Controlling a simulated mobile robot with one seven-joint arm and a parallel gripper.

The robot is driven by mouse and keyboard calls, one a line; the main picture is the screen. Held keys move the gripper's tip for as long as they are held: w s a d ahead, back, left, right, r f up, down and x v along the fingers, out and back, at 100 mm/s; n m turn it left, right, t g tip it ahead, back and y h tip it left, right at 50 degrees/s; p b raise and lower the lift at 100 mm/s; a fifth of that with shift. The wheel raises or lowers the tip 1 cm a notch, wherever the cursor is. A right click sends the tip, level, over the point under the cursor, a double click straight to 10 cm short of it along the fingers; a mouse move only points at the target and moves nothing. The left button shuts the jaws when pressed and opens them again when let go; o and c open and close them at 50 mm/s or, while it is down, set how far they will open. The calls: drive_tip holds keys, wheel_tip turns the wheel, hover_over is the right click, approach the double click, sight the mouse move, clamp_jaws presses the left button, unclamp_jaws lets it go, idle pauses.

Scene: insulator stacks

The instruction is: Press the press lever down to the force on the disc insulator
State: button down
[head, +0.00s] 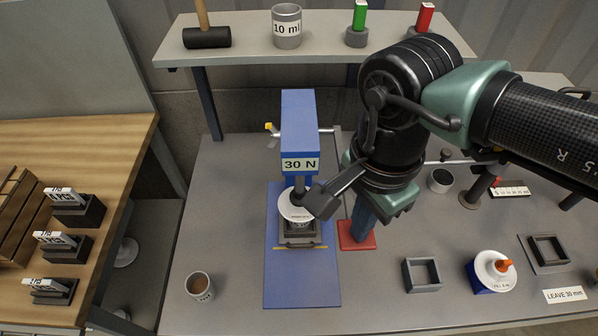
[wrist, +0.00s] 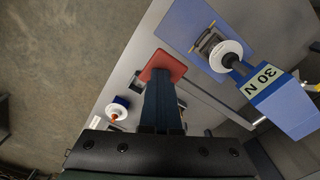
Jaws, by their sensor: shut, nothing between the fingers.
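The blue press (head: 300,120) stands upright left of my arm, with a "30 N" label on its front; the same press (wrist: 285,105) is at the right in the wrist view. A thin bar with a yellow end (head: 269,126), apparently the press lever, shows beside its head. The white disc insulator (head: 292,211) sits in a dark holder under the press ram; it also shows in the wrist view (wrist: 222,57). My gripper (head: 392,200) is right of the press, apart from the lever.
An empty square frame (head: 422,274), a white disc with an orange knob (head: 495,268) and a brown-filled cup (head: 200,287) are on the bench. A shelf (head: 245,55) runs behind.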

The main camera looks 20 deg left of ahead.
wheel_tip(320, 180, up, 10)
drive_tip(key=p, duration=0.6)
idle(0.5)
idle(0.7)
